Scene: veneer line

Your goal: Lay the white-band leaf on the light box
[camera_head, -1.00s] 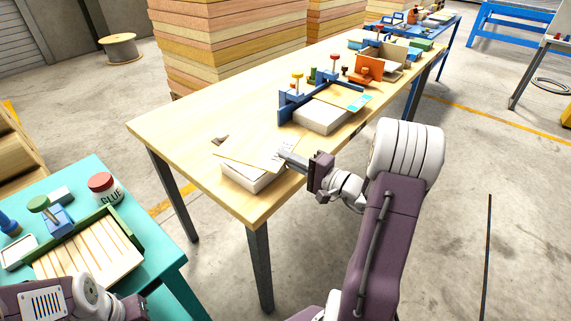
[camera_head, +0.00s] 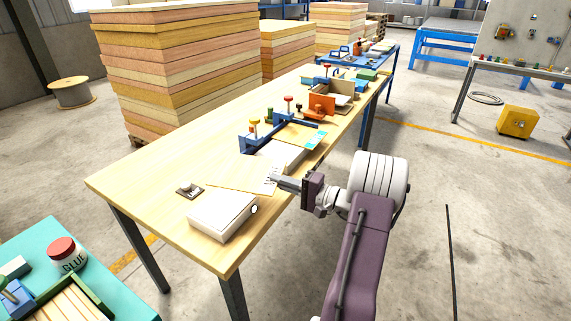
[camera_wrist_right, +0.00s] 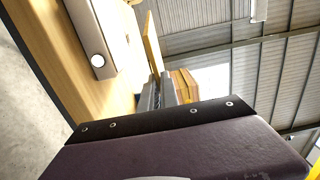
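My right gripper (camera_head: 276,180) is shut on a thin pale wood leaf (camera_head: 238,177), at its right edge, where a whitish strip with small dark marks shows. The leaf is seen edge-on between the fingers in the right wrist view (camera_wrist_right: 152,45). The white light box (camera_head: 218,213), with a round knob on its right end, stands on the near end of the wooden table. It also shows in the right wrist view (camera_wrist_right: 92,30). The leaf is behind the box; its top is largely uncovered. I cannot tell the leaf's exact height. My left gripper is out of view.
A small dark-topped piece (camera_head: 189,190) lies left of the box. Behind the leaf are another white block (camera_head: 285,153), a cyan-banded leaf (camera_head: 313,138) and a blue fixture (camera_head: 262,139) with knobs. A teal table (camera_head: 40,240) holds a glue jar (camera_head: 68,255).

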